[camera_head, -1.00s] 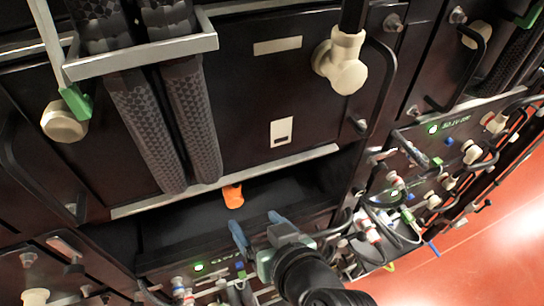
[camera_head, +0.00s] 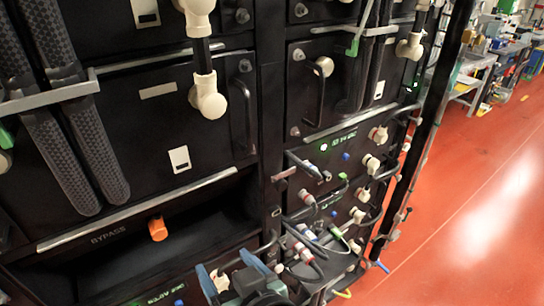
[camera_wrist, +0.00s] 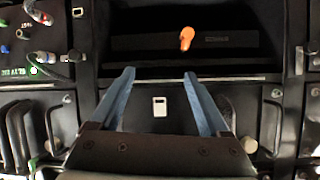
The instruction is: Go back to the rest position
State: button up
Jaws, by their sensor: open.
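My gripper (camera_head: 234,269) shows at the bottom of the head view, with its two blue fingers apart and nothing between them. In the wrist view my gripper (camera_wrist: 158,76) is also open and empty, its fingers pointing toward the dark rack front. An orange knob (camera_head: 157,229) sits in the dark recess marked BYPASS. It also shows in the wrist view, as an orange handle (camera_wrist: 186,38) beyond the fingertips and apart from them.
The battery rack (camera_head: 180,110) fills the left and middle, with black handles and pale connectors (camera_head: 207,95). Cables (camera_head: 310,240) hang from a panel right of my gripper. Open red floor (camera_head: 460,200) lies to the right, with workbenches (camera_head: 480,65) far behind.

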jog(key=w+d+r+m+t+h, duration=0.1)
jog(key=w+r+t, duration=0.2)
jog(key=r, duration=0.6)
jog(key=w+d+r+m+t+h, duration=0.15)
jog(key=w+r+t, duration=0.25)
jog(key=r, duration=0.5)
jog(key=s+d+r+m+t+h, duration=0.1)
jog(key=s+r+t, duration=0.4)
jog(key=r, duration=0.7)
jog(key=s+d+r+m+t+h, duration=0.1)
jog(key=s+d+r+t+h, duration=0.2)
jog(key=r, duration=1)
jog(key=shift+s+r+t+b, duration=0.2)
jog(key=shift+s+t+b, duration=0.1)
jog(key=shift+s+t, duration=0.75)
jog(key=shift+m, duration=0.25)
